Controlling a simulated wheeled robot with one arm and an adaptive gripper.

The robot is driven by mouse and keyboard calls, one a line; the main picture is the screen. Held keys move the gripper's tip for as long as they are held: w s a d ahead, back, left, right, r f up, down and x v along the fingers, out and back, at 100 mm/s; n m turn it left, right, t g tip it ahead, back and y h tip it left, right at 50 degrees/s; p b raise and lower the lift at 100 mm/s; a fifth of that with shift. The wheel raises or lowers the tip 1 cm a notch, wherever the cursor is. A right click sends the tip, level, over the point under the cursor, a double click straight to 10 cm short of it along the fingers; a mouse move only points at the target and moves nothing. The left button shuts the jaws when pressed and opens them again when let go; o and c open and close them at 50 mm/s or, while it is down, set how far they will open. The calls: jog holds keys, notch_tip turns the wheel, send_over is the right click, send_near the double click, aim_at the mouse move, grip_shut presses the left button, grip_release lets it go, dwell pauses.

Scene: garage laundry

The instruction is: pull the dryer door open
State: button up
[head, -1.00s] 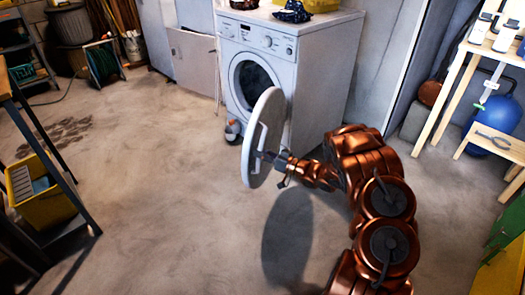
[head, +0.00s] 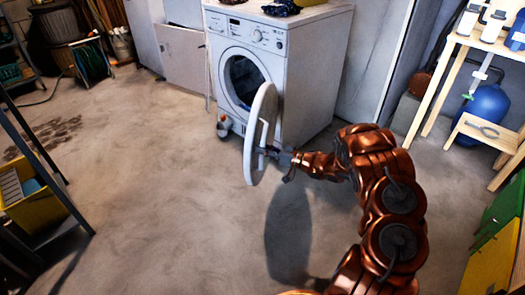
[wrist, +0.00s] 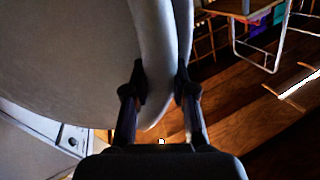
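The white front-loading dryer (head: 300,75) stands against the back wall, its dark round opening (head: 243,80) uncovered. Its round white door (head: 257,155) stands far out from the front, seen nearly edge-on in the head view. My gripper (head: 272,154) is at the door's right-hand face, at the pale handle (head: 265,128). In the wrist view, my gripper's two dark fingers (wrist: 161,82) lie on either side of the pale curved handle (wrist: 155,35) and appear closed on it. The door's broad face (wrist: 70,55) fills the upper left there. Exact finger contact is dark.
A wooden bench (head: 465,50) and blue tank (head: 485,112) are at right. A yellow bin (head: 35,200) is at left. The concrete floor left of the door is clear.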

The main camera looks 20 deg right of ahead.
jog(key=shift+o, duration=1.4)
jog(key=shift+f, duration=0.1)
jog(key=v, duration=1.2)
